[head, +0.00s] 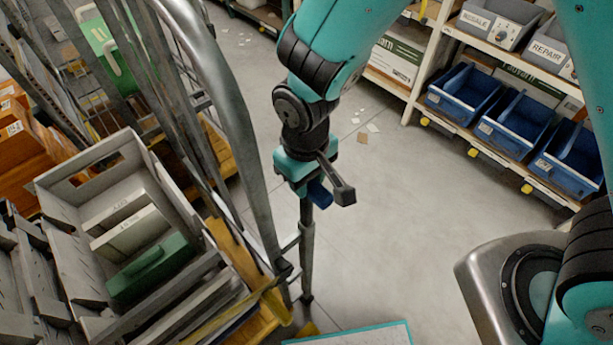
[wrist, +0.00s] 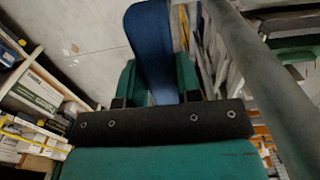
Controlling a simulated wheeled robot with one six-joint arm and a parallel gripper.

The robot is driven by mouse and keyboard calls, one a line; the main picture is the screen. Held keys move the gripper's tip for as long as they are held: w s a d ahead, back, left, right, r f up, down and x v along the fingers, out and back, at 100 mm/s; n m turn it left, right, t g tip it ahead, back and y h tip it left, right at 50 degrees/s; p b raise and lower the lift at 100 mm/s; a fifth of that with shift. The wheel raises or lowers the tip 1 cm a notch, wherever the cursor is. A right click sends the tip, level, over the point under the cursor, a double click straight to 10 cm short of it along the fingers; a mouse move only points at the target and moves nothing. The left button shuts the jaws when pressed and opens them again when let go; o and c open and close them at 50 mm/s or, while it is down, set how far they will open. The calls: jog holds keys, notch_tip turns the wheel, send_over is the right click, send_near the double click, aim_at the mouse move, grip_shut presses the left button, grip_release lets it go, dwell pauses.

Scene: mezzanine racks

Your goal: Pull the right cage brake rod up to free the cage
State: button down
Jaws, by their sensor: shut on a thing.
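The brake rod (head: 306,250) stands upright as a thin grey rod beside the cage's near corner, its foot close to the floor. A blue grip (head: 319,194) shows at its top end. My gripper (head: 310,188) is at the top of the rod, shut on the blue grip. In the wrist view the blue grip (wrist: 150,45) lies between the two green fingers of my gripper (wrist: 156,85). The fingers and wrist partly hide the grip and the rod's top. The cage (head: 235,100) is a grey tubular frame just left of the rod.
A grey crate (head: 185,205) with a green case (head: 150,265) in it is at the left. Shelving with blue bins (head: 515,125) stands at the right. Paper scraps (head: 362,138) lie on the floor. The floor (head: 400,200) between cage and shelving is mostly clear.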

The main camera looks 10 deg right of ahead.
jog(key=c, duration=0.9)
grip_release()
jog(key=shift+w+r, duration=0.1)
jog(key=shift+r, duration=0.25)
jog(key=shift+c, duration=0.2)
jog(key=shift+o, duration=0.7)
jog(key=shift+f, duration=0.1)
notch_tip(320, 180, up, 18)
jog(key=b, duration=0.3)
jog(key=shift+f, duration=0.25)
jog(key=s+d+f+y+b, duration=0.3)
jog(key=s+d+y, duration=0.1)
jog(key=s+d, duration=0.6)
jog(key=shift+s+b, duration=0.2)
jog(key=shift+b, duration=0.1)
